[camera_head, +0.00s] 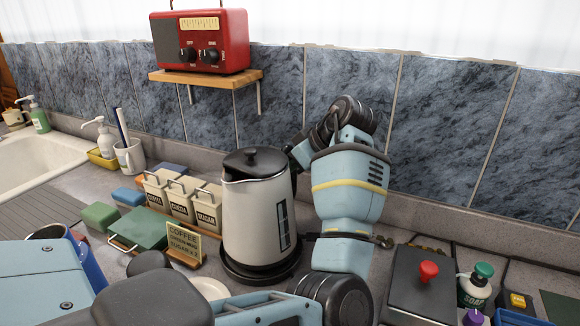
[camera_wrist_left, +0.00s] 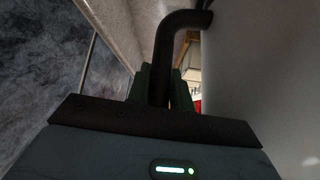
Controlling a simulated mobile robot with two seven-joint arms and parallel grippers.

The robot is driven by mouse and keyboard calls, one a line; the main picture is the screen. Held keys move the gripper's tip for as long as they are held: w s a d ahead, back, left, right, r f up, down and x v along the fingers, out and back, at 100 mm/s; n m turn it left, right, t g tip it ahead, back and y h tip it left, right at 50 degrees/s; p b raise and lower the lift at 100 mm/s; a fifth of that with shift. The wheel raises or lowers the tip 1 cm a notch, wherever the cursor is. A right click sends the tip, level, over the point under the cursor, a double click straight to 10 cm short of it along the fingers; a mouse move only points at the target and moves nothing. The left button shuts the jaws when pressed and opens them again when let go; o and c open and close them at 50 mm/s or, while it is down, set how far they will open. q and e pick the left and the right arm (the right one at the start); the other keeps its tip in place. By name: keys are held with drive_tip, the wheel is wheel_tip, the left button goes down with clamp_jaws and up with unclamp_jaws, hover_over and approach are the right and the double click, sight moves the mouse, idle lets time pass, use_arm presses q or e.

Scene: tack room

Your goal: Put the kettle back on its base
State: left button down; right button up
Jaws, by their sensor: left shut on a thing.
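The kettle (camera_head: 255,218) is cream-white with a black lid and a dark level window. It stands upright in the middle of the head view, over its round black base (camera_head: 240,272) on the counter. I cannot tell whether its bottom is fully seated or slightly above the base. My left gripper (camera_head: 299,153) reaches in from the right behind the kettle and is shut on its black handle. In the left wrist view the handle (camera_wrist_left: 178,35) passes between the fingers (camera_wrist_left: 162,88), with the kettle's pale wall at the right. My right gripper is not in view.
Labelled canisters (camera_head: 183,197) and a small sign (camera_head: 184,243) stand close left of the kettle. A black box with a red knob (camera_head: 427,283) and a soap bottle (camera_head: 474,287) are at the right. A red radio (camera_head: 200,42) sits on a wall shelf (camera_head: 205,80). A sink (camera_head: 40,160) is far left.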

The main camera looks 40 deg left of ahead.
use_arm(q)
drive_tip(key=shift+f, duration=0.6)
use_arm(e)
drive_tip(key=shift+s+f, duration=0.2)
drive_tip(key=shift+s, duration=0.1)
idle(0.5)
use_arm(q)
drive_tip(key=c, duration=1.5)
unclamp_jaws()
drive_tip(key=shift+f, duration=0.25)
drive_tip(key=shift+d+r, duration=0.45)
drive_tip(key=shift+r, duration=0.15)
drive_tip(key=shift+p+v, duration=1.35)
drive_tip(key=shift+v, duration=3.55)
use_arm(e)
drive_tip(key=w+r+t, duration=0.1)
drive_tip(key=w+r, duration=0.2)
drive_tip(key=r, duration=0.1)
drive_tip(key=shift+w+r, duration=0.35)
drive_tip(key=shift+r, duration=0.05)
use_arm(q)
drive_tip(key=shift+d+f, duration=0.1)
drive_tip(key=shift+f, duration=0.05)
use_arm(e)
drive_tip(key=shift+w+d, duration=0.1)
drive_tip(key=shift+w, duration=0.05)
